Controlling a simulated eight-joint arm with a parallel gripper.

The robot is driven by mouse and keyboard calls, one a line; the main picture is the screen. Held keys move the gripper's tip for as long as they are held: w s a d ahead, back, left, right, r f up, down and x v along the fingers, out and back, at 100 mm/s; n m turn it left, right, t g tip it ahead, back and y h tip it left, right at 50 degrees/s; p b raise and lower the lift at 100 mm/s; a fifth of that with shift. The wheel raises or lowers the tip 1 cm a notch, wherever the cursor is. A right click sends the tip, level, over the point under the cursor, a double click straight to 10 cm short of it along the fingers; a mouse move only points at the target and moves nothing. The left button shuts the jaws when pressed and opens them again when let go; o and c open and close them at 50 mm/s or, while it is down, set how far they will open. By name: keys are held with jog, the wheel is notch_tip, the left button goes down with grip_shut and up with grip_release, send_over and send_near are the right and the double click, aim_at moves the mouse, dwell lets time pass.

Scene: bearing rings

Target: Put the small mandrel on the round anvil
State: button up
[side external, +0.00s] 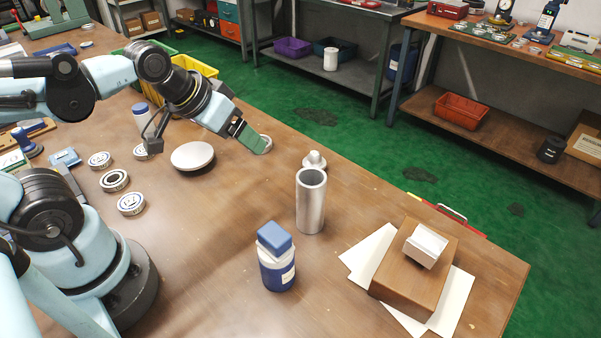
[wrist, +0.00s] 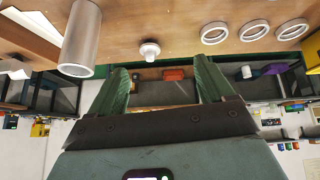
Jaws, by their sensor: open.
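The small mandrel (side external: 314,160) appears to be the short, stepped silver piece standing on the wooden bench, just behind a tall metal tube. It also shows in the wrist view (wrist: 150,50), above the gap between my fingers. The round anvil (side external: 192,156) appears to be the low disc with a pale, bare top, below my wrist in the side view. My gripper (side external: 245,135) is open and empty above the bench, to the left of the mandrel and apart from it. Both green fingers show spread in the wrist view (wrist: 160,78).
The open metal tube (side external: 311,205) stands close to the mandrel. A blue-capped bottle (side external: 277,262) stands in front. Several bearing rings (side external: 115,180) lie at left. A wooden block (side external: 400,275) carrying a white piece (side external: 425,246) is at right. Bare bench lies between anvil and tube.

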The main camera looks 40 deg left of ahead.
jog(key=shift+o, duration=0.5)
jog(key=shift+s+m, duration=0.25)
jog(key=shift+m, duration=0.25)
jog(key=w+d+r+n+g, duration=0.2)
jog(key=w+r+g, duration=0.1)
jog(key=w, duration=0.5)
jog(key=n+g, duration=0.3)
jog(key=g, duration=0.1)
send_over(315, 153)
notch_tip(315, 153, down, 4)
jog(key=f, duration=0.1)
notch_tip(315, 153, down, 11)
jog(key=shift+s+f, duration=0.1)
jog(key=shift+f, duration=0.05)
jog(key=c, duration=1.5)
